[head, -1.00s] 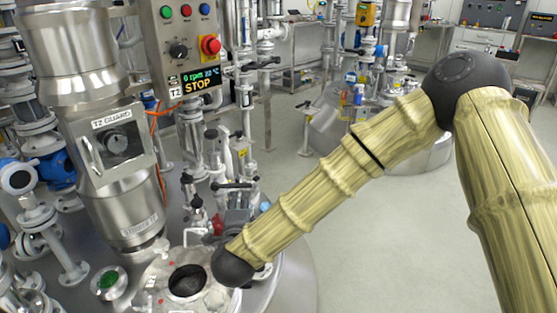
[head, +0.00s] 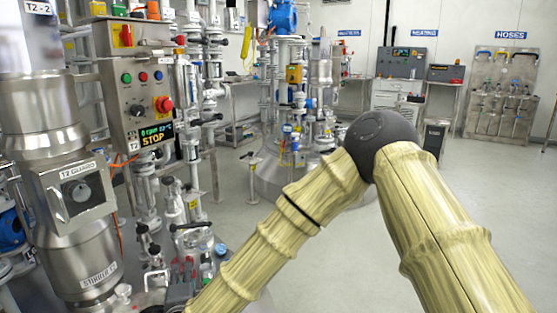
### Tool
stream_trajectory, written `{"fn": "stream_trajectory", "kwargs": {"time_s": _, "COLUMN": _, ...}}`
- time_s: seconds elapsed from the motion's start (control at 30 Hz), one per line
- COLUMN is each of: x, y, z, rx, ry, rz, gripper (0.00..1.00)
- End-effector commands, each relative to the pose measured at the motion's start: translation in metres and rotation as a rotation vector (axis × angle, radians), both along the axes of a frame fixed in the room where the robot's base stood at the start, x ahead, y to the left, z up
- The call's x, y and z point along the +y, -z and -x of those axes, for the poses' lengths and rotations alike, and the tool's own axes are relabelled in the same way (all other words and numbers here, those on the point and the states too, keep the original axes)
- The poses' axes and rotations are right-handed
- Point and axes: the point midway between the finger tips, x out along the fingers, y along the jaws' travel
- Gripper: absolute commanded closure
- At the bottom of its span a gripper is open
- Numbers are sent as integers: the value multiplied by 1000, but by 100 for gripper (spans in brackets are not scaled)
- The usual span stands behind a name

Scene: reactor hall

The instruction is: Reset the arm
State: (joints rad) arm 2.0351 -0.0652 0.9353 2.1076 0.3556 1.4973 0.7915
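My arm, with a wood-like surface and a dark elbow joint, comes in from the lower right in the head view. It bends at the elbow and reaches down to the lower left. Its far end runs out of the bottom of the picture beside the T2 reactor. My gripper is not in view, so its state and anything in it are hidden.
The T2 reactor's steel column (head: 85,215) and control box (head: 140,95), its display reading STOP, stand at the left. A second vessel (head: 275,180) with piping stands behind my forearm. A hose board (head: 500,95) is at the back right. Grey floor (head: 470,190) is open at the right.

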Motion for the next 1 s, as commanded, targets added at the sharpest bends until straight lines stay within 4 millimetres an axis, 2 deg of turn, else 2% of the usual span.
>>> {"fn": "stream_trajectory", "kwargs": {"time_s": 0.37, "x": -35, "y": 68, "z": 8, "rx": 63, "ry": -75, "rz": 172, "gripper": 65}}
{"fn": "stream_trajectory", "kwargs": {"time_s": 0.57, "x": -66, "y": 121, "z": 20, "rx": 122, "ry": -141, "rz": 305, "gripper": 65}}
{"fn": "stream_trajectory", "kwargs": {"time_s": 0.77, "x": -126, "y": 201, "z": 51, "rx": 229, "ry": -261, "rz": 510, "gripper": 65}}
{"fn": "stream_trajectory", "kwargs": {"time_s": 0.9, "x": -176, "y": 256, "z": 84, "rx": 319, "ry": -367, "rz": 658, "gripper": 65}}
{"fn": "stream_trajectory", "kwargs": {"time_s": 1.0, "x": -214, "y": 290, "z": 111, "rx": 388, "ry": -445, "rz": 753, "gripper": 65}}
